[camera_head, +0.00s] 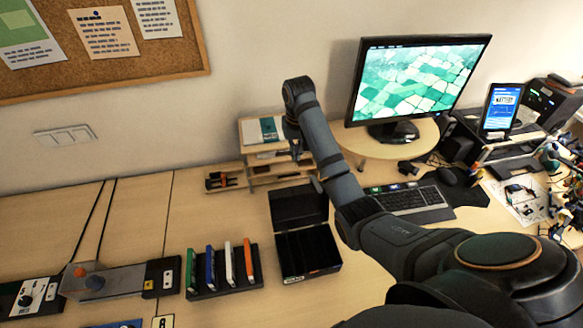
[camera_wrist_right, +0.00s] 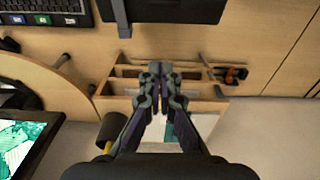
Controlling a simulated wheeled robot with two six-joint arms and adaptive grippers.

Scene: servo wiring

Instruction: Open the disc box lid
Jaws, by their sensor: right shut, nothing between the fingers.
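The disc box (camera_head: 308,250) is a black case on the desk, in the middle of the head view. Its lid (camera_head: 298,205) is raised on the far side, and the dark inside of the box shows. A black panel at the top of the right wrist view (camera_wrist_right: 178,10) appears to be this lid. My right gripper (camera_head: 297,155) hangs beyond the lid, in front of the wooden organizer and apart from the box. In the wrist view its fingers (camera_wrist_right: 160,70) are together and hold nothing. My left gripper is not in view.
A wooden organizer (camera_wrist_right: 110,104) stands at the wall close to my right gripper. A rack of coloured cases (camera_head: 228,284) is left of the box. The monitor (camera_head: 415,80) and keyboard (camera_head: 410,198) are to the right. My right arm covers part of the desk right of the box.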

